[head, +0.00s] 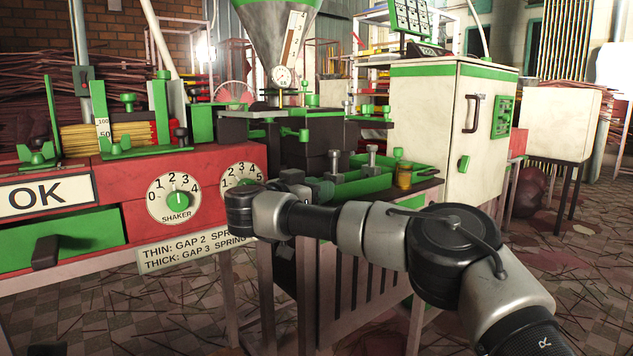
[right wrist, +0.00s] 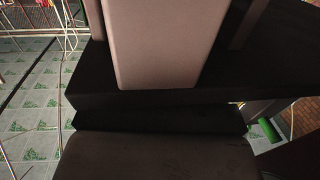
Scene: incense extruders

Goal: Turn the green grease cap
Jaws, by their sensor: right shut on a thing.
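The gripper is shut on a dull green, rounded piece (head: 321,189), which appears to be the grease cap. The fingers partly hide it, and its turn angle cannot be told. In the right wrist view, dark and grey blocks fill the middle and hide the grip. A small green cylinder (right wrist: 262,132) shows there at the lower right. My left gripper is not in view.
A red machine with a SHAKER dial (head: 174,198) stands at left. A steel hopper (head: 277,40) rises behind the middle machine. A jar (head: 404,176) stands at the tray's right end, and a cream cabinet (head: 440,120) is behind it. Sticks litter the floor at right.

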